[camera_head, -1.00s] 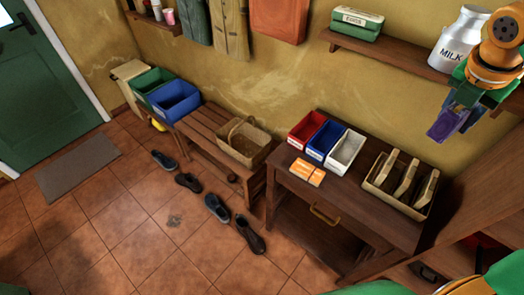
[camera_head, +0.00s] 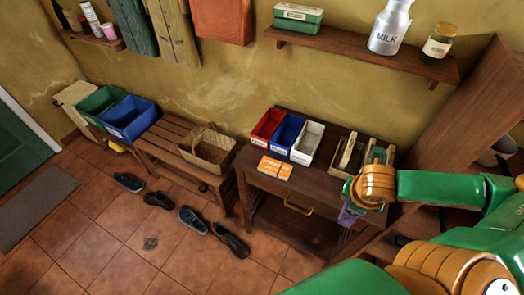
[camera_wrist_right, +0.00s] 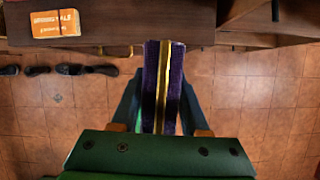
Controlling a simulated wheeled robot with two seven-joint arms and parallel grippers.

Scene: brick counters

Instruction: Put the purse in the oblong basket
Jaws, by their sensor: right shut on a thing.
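The purse (camera_head: 348,216) is purple and mostly hidden by my right gripper in the head view. In the right wrist view the purse (camera_wrist_right: 176,90) shows edge-on as a purple block with a gold strip. My right gripper (camera_wrist_right: 161,105) is shut on it, with a finger on each side. In the head view my right gripper (camera_head: 352,196) is at the dark table's front right edge. A wicker oblong basket (camera_head: 207,154) with a raised handle stands on the slatted bench, left of the table and well apart from the purse. My left gripper is not in view.
The table (camera_head: 310,192) holds red, blue and white bins (camera_head: 308,144), orange packets (camera_head: 275,167) and a wooden box with upright items. Blue and green bins (camera_head: 130,118) stand left of the basket. A shelf with a milk can (camera_head: 390,28) hangs above.

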